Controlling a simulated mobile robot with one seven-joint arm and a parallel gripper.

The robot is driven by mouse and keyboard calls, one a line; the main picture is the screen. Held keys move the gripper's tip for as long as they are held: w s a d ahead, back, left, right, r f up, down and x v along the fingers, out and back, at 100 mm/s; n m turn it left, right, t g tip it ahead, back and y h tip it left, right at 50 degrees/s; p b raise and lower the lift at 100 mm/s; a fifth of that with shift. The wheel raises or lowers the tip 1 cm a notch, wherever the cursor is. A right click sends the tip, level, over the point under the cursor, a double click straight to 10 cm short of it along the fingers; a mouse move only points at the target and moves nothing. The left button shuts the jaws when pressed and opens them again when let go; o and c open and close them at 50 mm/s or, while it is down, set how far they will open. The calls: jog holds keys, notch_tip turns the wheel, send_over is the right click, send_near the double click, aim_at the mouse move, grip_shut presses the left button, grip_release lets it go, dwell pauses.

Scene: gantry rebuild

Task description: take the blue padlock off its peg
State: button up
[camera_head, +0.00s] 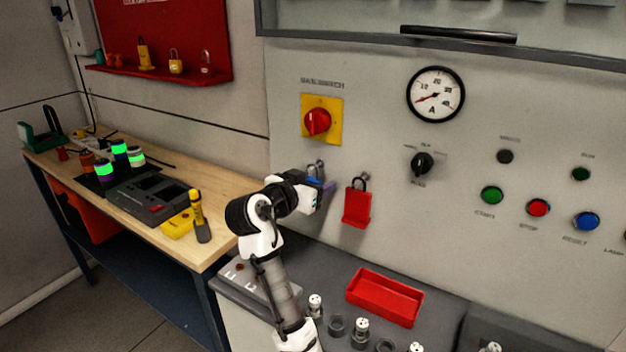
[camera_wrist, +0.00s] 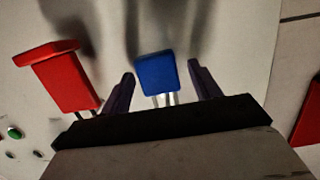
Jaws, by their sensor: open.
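The blue padlock (camera_wrist: 157,74) shows in the wrist view between the two purple fingers of my gripper (camera_wrist: 161,84), with a gap on each side. Its two shackle legs run down behind the dark gripper body, so the shackle top and the peg are hidden there. In the head view my gripper (camera_head: 325,188) is at the grey panel, below the yellow plate with the red switch. It covers most of the padlock, and a grey shackle (camera_head: 316,167) shows just above it. My gripper is open around the padlock.
A red padlock-like piece (camera_head: 357,208) hangs close by on the right, also in the wrist view (camera_wrist: 68,80). Below are a red tray (camera_head: 385,297) and several small parts on a dark ledge. A wooden workbench (camera_head: 215,240) stands left.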

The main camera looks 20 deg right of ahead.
jog(key=shift+w+f, duration=0.1)
jog(key=c, duration=1.1)
